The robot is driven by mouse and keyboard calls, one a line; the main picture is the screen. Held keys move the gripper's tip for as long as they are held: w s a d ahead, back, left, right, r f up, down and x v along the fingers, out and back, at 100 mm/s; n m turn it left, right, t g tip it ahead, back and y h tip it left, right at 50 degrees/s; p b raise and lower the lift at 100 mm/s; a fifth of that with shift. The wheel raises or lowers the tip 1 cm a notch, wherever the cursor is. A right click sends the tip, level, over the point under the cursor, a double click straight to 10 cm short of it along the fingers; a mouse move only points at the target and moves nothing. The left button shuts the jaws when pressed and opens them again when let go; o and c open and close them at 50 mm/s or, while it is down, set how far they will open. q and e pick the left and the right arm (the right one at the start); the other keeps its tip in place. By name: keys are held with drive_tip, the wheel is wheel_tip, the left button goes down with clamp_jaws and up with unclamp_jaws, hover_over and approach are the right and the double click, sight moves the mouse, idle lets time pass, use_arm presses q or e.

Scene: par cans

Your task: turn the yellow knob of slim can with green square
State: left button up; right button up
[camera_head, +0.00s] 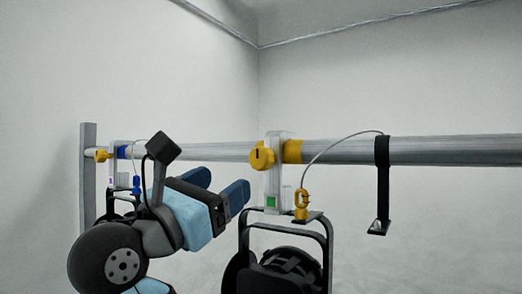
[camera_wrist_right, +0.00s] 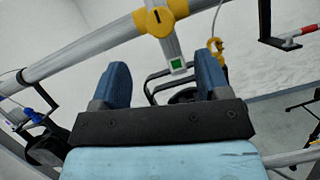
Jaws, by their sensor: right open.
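The yellow knob (camera_head: 262,155) with a black mark sits on the grey clamp (camera_head: 274,178) of the can with the green square (camera_head: 271,201). The clamp hangs on the horizontal pipe beside a yellow band. Below it hangs the black can (camera_head: 290,265) in its yoke, cut off by the lower edge. My right gripper (camera_head: 222,186) is open, left of and a little below the knob, apart from it. In the right wrist view the knob (camera_wrist_right: 154,18) is beyond and above the open fingers (camera_wrist_right: 163,78), with nothing between them. My left gripper is not in view.
A safety cable with a yellow clip (camera_head: 301,203) hangs right of the clamp. A black strap (camera_head: 382,180) hangs from the pipe (camera_head: 450,150) further right. Another fixture with a yellow knob (camera_head: 101,155) and blue band is at the left, partly hidden by my arm.

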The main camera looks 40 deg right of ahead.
sight(257, 159)
drive_tip(key=p+x, duration=0.3)
drive_tip(key=x, duration=0.7)
drive_tip(key=shift+d, duration=0.1)
drive_tip(key=shift+w+d+r, duration=0.15)
drive_tip(key=shift+d+r, duration=0.05)
drive_tip(key=shift+d, duration=0.4)
drive_tip(key=shift+c, duration=0.7)
drive_tip(key=c, duration=0.8)
drive_tip(key=shift+f+m, duration=0.1)
drive_tip(key=shift+m, duration=0.4)
